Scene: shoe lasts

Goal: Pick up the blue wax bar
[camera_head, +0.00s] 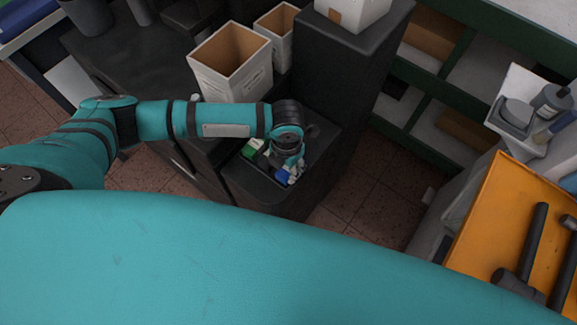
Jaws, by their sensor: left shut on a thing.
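The blue wax bar (282,177) shows as a small blue patch at the dark tray on top of the black cabinet, in the middle of the head view. My left gripper (288,170) points down over the tray and is shut on the blue bar. The gripper and wrist hide much of the bar, and I cannot tell whether it is clear of the tray. My right gripper is not in view.
A green item (251,148) and several small pale pieces lie close beside the gripper. Two open white boxes (232,62) stand behind my arm. A tall black block (345,70) stands behind the tray. An orange surface (497,215) with dark hammers is at right.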

